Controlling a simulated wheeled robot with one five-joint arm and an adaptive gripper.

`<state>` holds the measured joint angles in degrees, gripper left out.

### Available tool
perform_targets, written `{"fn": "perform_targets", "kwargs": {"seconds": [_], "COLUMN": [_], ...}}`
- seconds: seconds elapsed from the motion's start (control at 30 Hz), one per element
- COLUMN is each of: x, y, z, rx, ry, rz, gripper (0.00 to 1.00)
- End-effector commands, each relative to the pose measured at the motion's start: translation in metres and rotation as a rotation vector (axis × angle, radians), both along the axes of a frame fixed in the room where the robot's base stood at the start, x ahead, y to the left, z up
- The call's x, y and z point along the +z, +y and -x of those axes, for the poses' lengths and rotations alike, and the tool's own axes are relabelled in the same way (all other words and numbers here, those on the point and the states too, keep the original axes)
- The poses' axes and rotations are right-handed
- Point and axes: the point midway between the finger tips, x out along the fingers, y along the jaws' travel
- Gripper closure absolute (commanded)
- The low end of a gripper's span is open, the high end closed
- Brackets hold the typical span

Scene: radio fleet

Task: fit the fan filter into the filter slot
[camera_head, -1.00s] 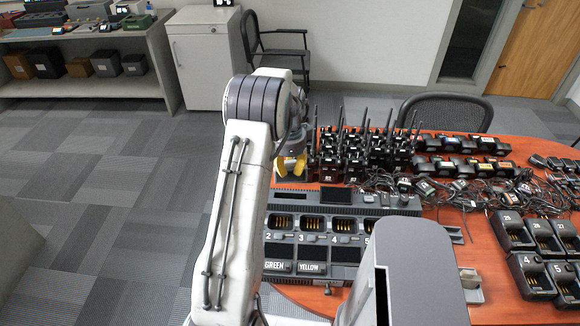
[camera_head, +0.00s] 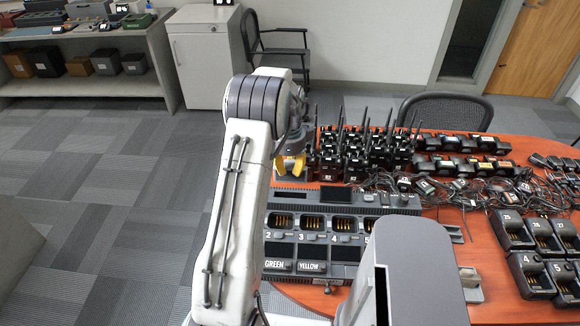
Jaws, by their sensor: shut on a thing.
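My gripper (camera_head: 290,165), with yellow fingertips, is above the far left edge of the table, behind the charger. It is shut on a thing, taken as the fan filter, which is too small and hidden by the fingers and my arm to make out. The multi-bay charger (camera_head: 345,208) stands on the table in front of the gripper, its left end hidden by my arm. Its rear top has a dark rectangular recess (camera_head: 289,194) and a dark flat panel (camera_head: 336,194). I cannot tell which of these is the filter slot.
Several handheld radios (camera_head: 355,150) with upright antennas stand close to the right of my gripper. Tangled cables (camera_head: 460,190) and single chargers (camera_head: 530,272) fill the table's right side. GREEN (camera_head: 278,265) and YELLOW (camera_head: 312,267) labels mark the charger's front. Floor left of the table is clear.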

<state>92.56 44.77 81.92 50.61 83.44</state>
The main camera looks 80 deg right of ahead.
Motion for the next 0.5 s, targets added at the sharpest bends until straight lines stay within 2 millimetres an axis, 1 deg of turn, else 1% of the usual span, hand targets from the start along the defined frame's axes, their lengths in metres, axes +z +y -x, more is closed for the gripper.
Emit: {"fn": "perform_targets", "kwargs": {"seconds": [0.5], "x": [-0.038], "y": [0.0], "z": [0.0], "rx": [0.0], "ry": [0.0], "rz": [0.001], "gripper": [1.0]}}
